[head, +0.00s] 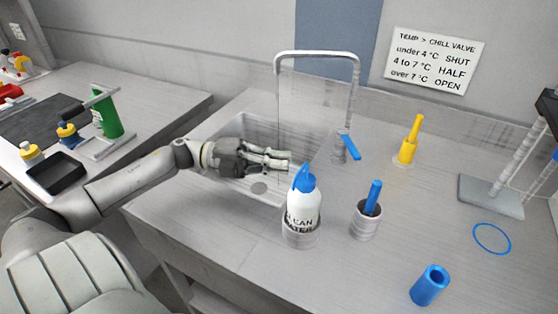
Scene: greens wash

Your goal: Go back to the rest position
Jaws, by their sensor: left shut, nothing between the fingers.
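My left arm reaches in from the left, and my left gripper (287,160) is over the sink (226,133), behind and left of the white bottle. The gripper is shut with nothing held. The white bottle (303,207) has a blue top, dark lettering and stands upright in a grey holder (300,239). My right gripper is not in view.
A tall tap (357,85) with a blue lever (349,147) rises behind the sink. A grey cup (364,222) with a blue handle, a yellow object (408,146), a blue tube (429,285) and a blue ring (492,238) occupy the counter's right. A sign (434,60) hangs behind.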

